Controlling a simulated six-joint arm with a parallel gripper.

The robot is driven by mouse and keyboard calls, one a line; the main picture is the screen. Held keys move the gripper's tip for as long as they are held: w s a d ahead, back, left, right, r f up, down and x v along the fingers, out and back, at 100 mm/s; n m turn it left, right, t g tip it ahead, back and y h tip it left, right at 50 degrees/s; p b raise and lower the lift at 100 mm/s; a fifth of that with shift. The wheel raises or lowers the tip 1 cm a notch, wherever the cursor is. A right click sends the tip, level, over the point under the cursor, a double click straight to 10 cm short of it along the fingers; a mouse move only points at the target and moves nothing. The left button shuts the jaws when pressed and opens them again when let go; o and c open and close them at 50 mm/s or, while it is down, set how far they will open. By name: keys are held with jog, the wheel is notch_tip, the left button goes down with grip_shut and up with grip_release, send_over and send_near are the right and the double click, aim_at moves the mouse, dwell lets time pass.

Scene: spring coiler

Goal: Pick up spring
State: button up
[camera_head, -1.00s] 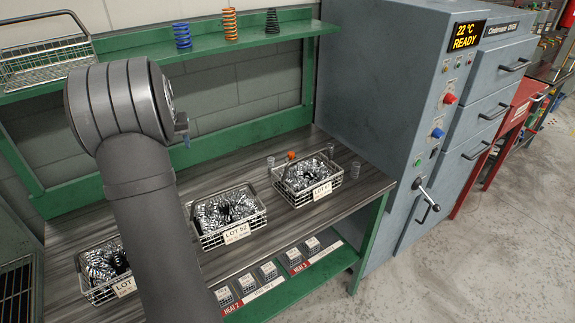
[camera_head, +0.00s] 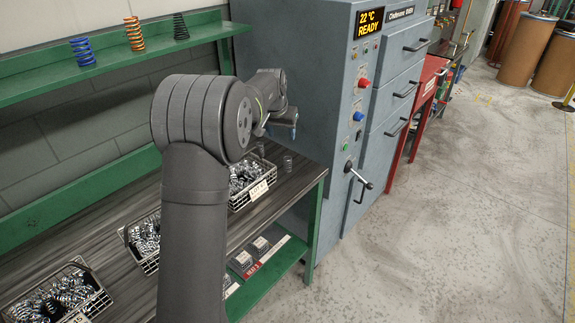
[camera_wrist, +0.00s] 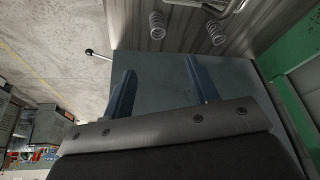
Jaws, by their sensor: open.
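My gripper (camera_wrist: 158,90) is open and empty in the wrist view, its two blue fingers spread apart. Two small coil springs stand on the bench in the wrist view, one left (camera_wrist: 157,26) and one right (camera_wrist: 215,33), apart from the fingers. A grey spring (camera_head: 287,163) also stands on the bench in the head view, just below my gripper. Blue (camera_head: 84,52), orange (camera_head: 134,34) and black (camera_head: 180,27) springs stand on the green shelf.
Wire baskets of springs, such as the left one (camera_head: 98,296), line the bench (camera_head: 112,252). The grey oven (camera_head: 325,75) with its lever (camera_head: 361,178) stands right of the bench. The floor (camera_head: 450,230) at right is clear.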

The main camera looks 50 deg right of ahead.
aim_at(287, 159)
jog(key=x, duration=1.7)
jog(key=shift+s+a+f, duration=0.15)
jog(key=shift+s+a, duration=0.05)
jog(key=c, duration=1.1)
